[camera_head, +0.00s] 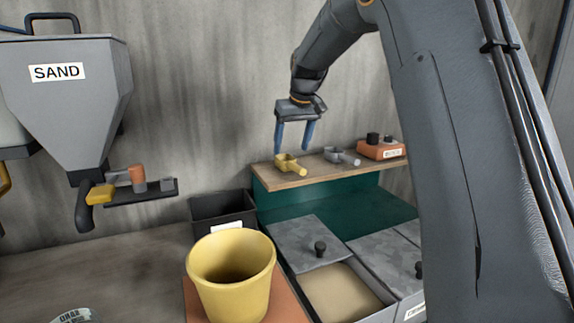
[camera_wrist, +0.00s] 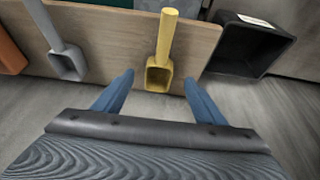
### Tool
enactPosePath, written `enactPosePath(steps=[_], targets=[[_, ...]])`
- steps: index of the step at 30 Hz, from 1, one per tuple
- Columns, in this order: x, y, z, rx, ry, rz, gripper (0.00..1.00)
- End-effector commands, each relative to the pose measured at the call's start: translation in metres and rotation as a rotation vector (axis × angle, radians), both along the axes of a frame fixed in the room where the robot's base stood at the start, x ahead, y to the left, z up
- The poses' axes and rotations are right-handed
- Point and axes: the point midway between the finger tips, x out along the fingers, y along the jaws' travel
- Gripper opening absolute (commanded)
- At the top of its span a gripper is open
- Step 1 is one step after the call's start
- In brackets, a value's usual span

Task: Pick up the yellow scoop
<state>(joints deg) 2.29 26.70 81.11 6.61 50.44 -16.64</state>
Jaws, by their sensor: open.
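The yellow scoop (camera_head: 290,165) lies on the wooden shelf (camera_head: 262,178) near its left end. In the wrist view the yellow scoop (camera_wrist: 163,50) lies between the lines of my fingers, its square cup towards me and its handle pointing away. My gripper (camera_head: 293,150) is open with blue fingers pointing down, just above the scoop. In the wrist view my gripper (camera_wrist: 160,85) shows nothing between its fingertips but the cup's near edge just beyond them. Whether a fingertip touches the scoop I cannot tell.
A grey scoop (camera_head: 340,156) and an orange box (camera_head: 381,149) share the shelf to the right. A black bin (camera_head: 222,206) stands left below the shelf. A yellow bucket (camera_head: 232,285), lidded grey bins (camera_head: 305,240) and a sand hopper (camera_head: 65,85) stand nearer.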

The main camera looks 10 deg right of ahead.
Motion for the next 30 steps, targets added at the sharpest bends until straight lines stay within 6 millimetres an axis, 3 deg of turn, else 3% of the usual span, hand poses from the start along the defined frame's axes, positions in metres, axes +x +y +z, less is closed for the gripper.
enactPosePath(steps=[13,23,30], targets=[[0.021,0.005,-0.048,0.000,0.001,0.002,0.65],[0.024,0.007,-0.055,0.000,0.000,0.002,0.65],[0.024,0.007,-0.055,0.000,0.000,0.002,0.24]])
